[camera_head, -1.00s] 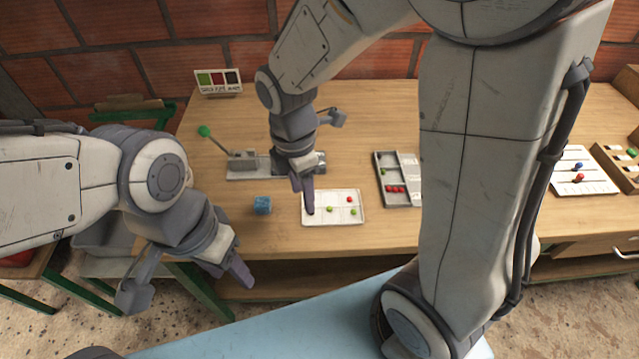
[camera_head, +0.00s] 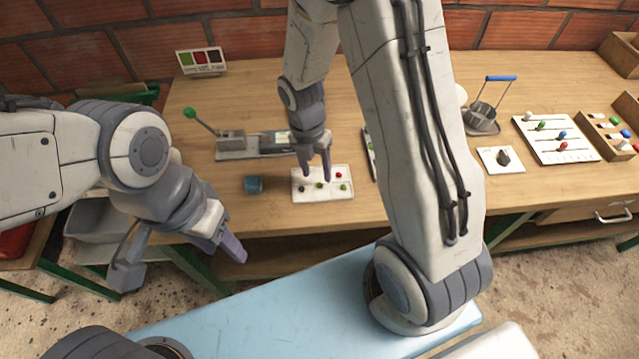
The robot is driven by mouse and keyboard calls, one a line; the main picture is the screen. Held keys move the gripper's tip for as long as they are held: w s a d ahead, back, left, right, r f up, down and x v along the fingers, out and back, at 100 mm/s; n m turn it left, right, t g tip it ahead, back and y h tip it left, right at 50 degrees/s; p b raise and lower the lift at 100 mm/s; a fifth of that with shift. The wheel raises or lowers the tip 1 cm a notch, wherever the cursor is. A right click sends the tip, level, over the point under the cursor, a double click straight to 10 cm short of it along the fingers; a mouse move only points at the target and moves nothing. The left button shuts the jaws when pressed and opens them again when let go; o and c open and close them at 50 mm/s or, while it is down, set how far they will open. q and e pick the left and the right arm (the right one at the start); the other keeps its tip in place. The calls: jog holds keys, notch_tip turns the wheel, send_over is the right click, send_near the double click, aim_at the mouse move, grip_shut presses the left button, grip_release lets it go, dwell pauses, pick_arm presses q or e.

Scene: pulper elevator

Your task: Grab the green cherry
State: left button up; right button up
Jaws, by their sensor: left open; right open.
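A white sectioned tray (camera_head: 322,195) lies on the wooden table. It holds a green cherry (camera_head: 319,185) near its middle, another green cherry (camera_head: 343,187) at the right, a red cherry (camera_head: 338,175) at the back right and a dark cherry (camera_head: 303,188) at the left. My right gripper (camera_head: 317,175) is open and points down at the tray, its fingertips close to the middle green cherry. I cannot tell its exact height above the tray. Nothing shows between its fingers. My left gripper (camera_head: 183,270) is open and empty, in front of the table at the left.
A colour card (camera_head: 202,61) stands at the back left. My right arm hides part of another tray (camera_head: 369,150). Slider boards (camera_head: 556,138) lie at the right.

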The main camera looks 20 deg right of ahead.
aim_at(319, 184)
jog(key=shift+s+d+f, duration=0.1)
jog(key=shift+s+f, duration=0.05)
jog(key=shift+f, duration=0.8)
jog(key=shift+s+d+f, duration=0.1)
jog(key=shift+f, duration=0.8)
jog(key=shift+f, duration=0.1)
grip_shut()
jog(key=shift+s, duration=0.1)
grip_release()
jog(key=shift+s+d, duration=0.1)
jog(key=shift+w, duration=0.25)
